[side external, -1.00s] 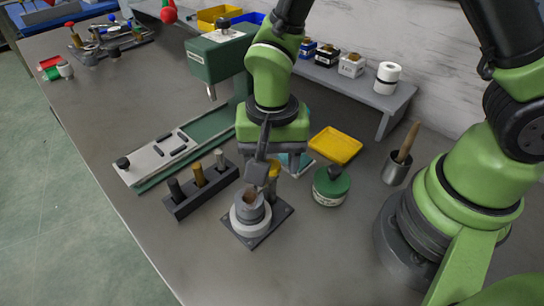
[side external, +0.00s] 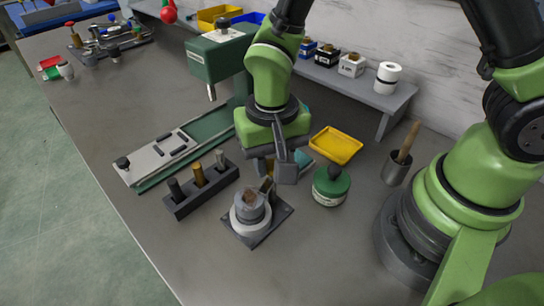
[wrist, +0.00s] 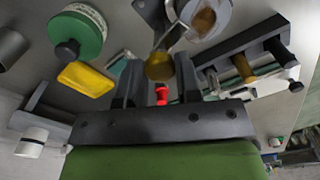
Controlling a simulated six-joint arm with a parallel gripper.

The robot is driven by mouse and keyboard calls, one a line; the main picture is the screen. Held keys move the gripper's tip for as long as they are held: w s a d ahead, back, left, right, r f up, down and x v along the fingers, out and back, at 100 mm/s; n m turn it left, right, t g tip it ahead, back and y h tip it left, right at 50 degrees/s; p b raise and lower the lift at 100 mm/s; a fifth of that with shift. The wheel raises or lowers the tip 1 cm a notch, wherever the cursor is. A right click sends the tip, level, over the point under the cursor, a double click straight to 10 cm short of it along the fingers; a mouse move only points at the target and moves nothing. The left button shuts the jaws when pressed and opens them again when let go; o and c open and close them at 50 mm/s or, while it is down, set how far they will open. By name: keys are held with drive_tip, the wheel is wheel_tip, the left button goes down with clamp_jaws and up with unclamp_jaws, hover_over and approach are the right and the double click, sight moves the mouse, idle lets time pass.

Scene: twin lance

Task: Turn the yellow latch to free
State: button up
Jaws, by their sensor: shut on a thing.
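The yellow latch (wrist: 159,67) shows in the wrist view as a round yellow knob between my two dark fingers, beside a grey round fixture (wrist: 212,14). My gripper (side external: 275,174) is shut on the latch. In the side view the fixture (side external: 250,209) stands on a dark square plate, with a brown top in its middle and a grey lever part beside it. My fingers are just behind the fixture there and hide most of the latch.
A dark block with several pegs (side external: 202,189) stands left of the fixture. A green round container (side external: 331,187) stands to the right, with a yellow tray (side external: 336,146) behind it. A green press (side external: 216,56) stands behind on the left. The table front is clear.

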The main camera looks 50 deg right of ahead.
sight(272, 164)
drive_tip(key=n, duration=1.1)
drive_tip(key=shift+n, duration=1.6)
drive_tip(key=o, duration=0.9)
wheel_tip(272, 164, up, 10)
drive_tip(key=shift+r, duration=0.1)
